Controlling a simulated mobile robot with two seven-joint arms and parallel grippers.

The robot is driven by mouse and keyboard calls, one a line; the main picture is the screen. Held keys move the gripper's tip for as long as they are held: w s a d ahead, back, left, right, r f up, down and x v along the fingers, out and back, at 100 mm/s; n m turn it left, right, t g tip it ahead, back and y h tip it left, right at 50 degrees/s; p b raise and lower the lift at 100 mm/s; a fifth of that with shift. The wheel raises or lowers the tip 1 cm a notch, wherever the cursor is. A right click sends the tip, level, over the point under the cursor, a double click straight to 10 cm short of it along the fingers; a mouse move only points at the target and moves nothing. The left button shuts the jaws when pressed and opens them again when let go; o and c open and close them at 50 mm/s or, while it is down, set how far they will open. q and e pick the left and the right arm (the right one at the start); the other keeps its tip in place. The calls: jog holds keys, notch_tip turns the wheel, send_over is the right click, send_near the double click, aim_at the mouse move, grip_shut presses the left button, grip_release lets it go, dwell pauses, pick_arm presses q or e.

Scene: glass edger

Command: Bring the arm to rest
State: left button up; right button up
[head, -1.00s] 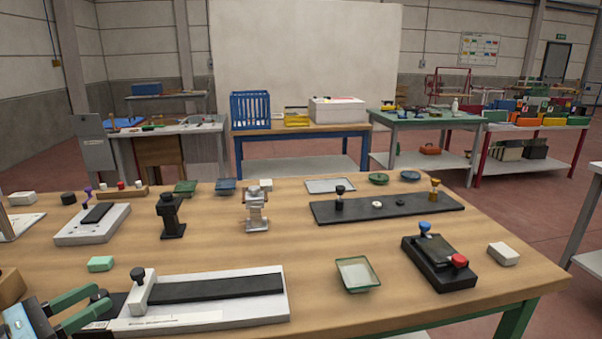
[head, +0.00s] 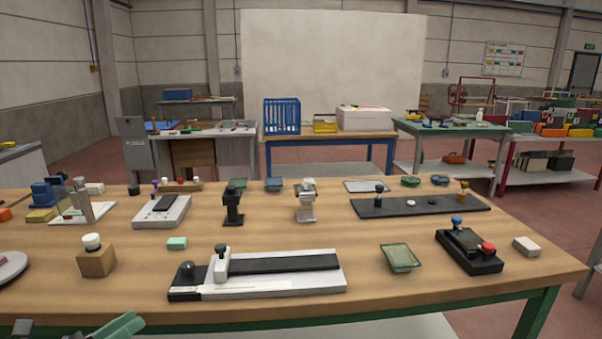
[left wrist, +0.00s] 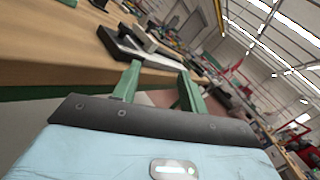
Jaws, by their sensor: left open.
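My left gripper (head: 118,327) shows only in part at the bottom left of the head view, in front of the worktable's near edge. In the left wrist view its two green fingers (left wrist: 160,82) stand apart with nothing between them. They point toward the near side of the wooden worktable (left wrist: 50,50). The gripper is open and empty, clear of the tabletop things. My right gripper is in neither view.
On the worktable (head: 380,302), a white fixture with a black strip (head: 285,283) lies near the front edge. A wooden block with a white knob (head: 97,262) stands to its left. A glass dish (head: 400,258) and a black fixture (head: 468,250) are to the right.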

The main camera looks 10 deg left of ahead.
pick_arm(q)
jog(key=s+d+f+n+g+y+p, duration=0.1)
jog(key=s+d+f+n+y+p, duration=0.25)
jog(key=s+f+n, duration=0.7)
jog(key=s+d+f+n+y+p, duration=0.25)
jog(key=f+n+y, duration=0.25)
jog(key=n, duration=1)
jog(key=s+d+f+n+g+p, duration=0.1)
jog(key=s+d+f+n+g, duration=0.2)
jog(key=s, duration=0.5)
jog(key=s+d+f+n+g+p, duration=0.1)
jog(key=s+d+f+n+g, duration=0.2)
jog(key=s+d+f+n, duration=0.3)
jog(key=s, duration=0.3)
jog(key=shift+d+f+n+g+h, duration=0.3)
jog(key=shift+f+n+h, duration=0.05)
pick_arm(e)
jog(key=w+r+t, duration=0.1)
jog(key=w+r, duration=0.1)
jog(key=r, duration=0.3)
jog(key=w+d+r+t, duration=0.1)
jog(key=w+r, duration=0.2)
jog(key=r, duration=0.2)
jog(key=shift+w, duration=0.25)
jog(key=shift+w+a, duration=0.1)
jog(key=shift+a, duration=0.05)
